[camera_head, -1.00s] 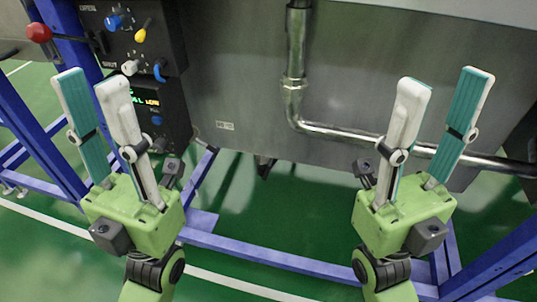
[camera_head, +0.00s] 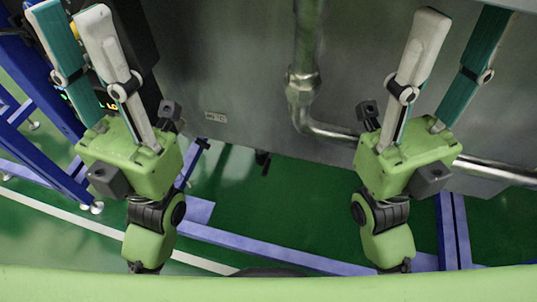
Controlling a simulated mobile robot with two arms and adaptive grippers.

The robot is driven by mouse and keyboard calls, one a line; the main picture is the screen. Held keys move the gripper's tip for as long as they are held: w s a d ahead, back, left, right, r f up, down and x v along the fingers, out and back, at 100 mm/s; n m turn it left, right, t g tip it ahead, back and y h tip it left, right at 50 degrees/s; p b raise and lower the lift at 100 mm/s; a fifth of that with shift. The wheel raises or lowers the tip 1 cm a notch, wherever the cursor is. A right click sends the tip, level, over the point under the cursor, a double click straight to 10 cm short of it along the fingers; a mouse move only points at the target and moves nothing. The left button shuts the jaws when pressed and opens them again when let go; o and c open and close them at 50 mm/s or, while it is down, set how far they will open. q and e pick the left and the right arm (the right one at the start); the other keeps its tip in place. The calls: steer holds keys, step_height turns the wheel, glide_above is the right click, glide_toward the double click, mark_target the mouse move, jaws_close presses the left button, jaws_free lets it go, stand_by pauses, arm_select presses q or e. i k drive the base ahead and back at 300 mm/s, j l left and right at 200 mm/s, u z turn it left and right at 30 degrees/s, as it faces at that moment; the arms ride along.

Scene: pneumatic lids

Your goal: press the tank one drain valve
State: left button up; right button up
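A grey metal tank wall (camera_head: 225,75) fills the upper middle. A small dark fitting (camera_head: 263,160) hangs under its lower edge; I cannot tell whether it is the tank one drain valve. No labelled valve can be made out. My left gripper (camera_head: 69,14) is raised at the left, fingers apart and empty, in front of a mostly hidden dark control panel. My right gripper (camera_head: 462,14) is raised at the right, fingers apart and empty, in front of the tank and pipe.
A metal pipe (camera_head: 301,95) comes down the tank and bends right, passing behind my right gripper. Blue frame beams (camera_head: 255,248) run low across the green floor (camera_head: 290,205). Blue posts stand at the left. A small label (camera_head: 215,116) sits on the tank.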

mark_target(267, 161)
steer(key=k, duration=0.35)
steer(key=k+u, duration=0.6)
steer(key=i+l, duration=0.05)
steer(key=i, duration=0.05)
